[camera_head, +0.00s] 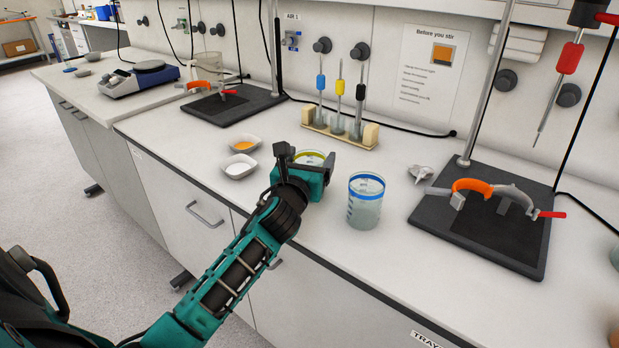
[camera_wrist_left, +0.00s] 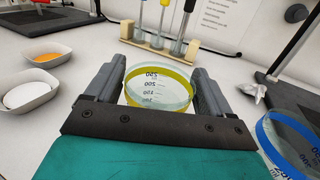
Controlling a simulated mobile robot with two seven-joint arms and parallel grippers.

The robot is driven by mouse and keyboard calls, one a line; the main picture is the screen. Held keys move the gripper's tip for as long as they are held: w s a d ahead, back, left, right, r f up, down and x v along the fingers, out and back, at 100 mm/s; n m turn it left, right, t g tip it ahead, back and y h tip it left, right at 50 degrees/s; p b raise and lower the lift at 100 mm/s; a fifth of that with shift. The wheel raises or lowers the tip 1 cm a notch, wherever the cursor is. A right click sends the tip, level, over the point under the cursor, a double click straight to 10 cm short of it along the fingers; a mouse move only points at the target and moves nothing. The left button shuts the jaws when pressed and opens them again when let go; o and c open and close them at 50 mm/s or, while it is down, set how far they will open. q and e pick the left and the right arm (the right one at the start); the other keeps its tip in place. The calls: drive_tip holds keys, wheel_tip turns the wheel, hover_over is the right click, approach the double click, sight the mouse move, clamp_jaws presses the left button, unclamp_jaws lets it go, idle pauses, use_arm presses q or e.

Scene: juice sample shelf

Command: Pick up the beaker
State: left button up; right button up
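A clear beaker with a yellow band (camera_wrist_left: 158,92) sits between the fingers of my left gripper (camera_wrist_left: 160,85) in the left wrist view. A finger stands close on either side of it, but I cannot tell whether they touch the glass. In the head view my left gripper (camera_head: 306,168) covers most of this beaker, with its yellow rim (camera_head: 313,155) showing behind. The beaker's base is hidden. A second beaker with a blue band (camera_head: 366,202) holds pale liquid and stands upright on the counter to the right. My right gripper is not in view.
Dishes with orange powder (camera_head: 245,145) and white powder (camera_head: 239,166) lie to the left. A wooden rack (camera_head: 318,125) with coloured-top droppers stands behind. A black stand base (camera_head: 455,220) with an orange clamp (camera_head: 472,186) is at right. The counter's front edge runs close by.

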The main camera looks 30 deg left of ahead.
use_arm(q)
drive_tip(key=c, duration=0.9)
drive_tip(key=shift+r, duration=0.25)
drive_tip(key=shift+r+p, duration=1.55)
drive_tip(key=shift+r, duration=8.2)
drive_tip(key=shift+r, duration=0.1)
